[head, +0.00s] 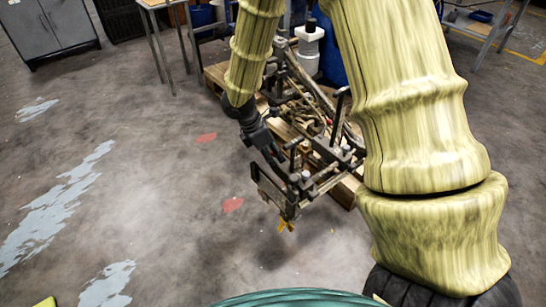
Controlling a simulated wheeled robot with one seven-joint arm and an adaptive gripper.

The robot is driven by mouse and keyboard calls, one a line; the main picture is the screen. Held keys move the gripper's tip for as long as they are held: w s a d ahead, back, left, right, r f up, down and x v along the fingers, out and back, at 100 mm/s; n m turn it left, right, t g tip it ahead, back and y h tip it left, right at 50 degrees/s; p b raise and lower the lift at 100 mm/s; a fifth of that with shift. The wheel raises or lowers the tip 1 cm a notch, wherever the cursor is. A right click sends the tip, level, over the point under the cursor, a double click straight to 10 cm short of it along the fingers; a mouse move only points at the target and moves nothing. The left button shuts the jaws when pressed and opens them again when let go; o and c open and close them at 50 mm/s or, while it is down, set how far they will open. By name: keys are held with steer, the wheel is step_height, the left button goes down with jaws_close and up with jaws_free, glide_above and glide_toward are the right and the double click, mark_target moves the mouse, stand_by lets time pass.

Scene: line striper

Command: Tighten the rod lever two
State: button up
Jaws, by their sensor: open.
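The line striper (318,142) stands on a wooden pallet in the middle of the head view, a dark metal frame with rods, black levers and clamps. Several levers show on it, including an upright black one (341,100) and a shorter one (294,150); I cannot tell which is rod lever two. My gripper (274,160) is dark and points down at the left side of the frame, close to the shorter lever. It is open, and no thing shows between its fingers. Whether it touches the frame cannot be told. My yellow arm hides the striper's right side.
A grey cabinet (46,27) stands at the back left, with a metal-legged table (160,5) beside it. Another table (482,27) is at the back right. The concrete floor to the left and in front is clear, with worn paint patches.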

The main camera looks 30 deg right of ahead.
steer(key=shift+d+f, duration=0.1)
steer(key=shift+f, duration=0.15)
jaws_close()
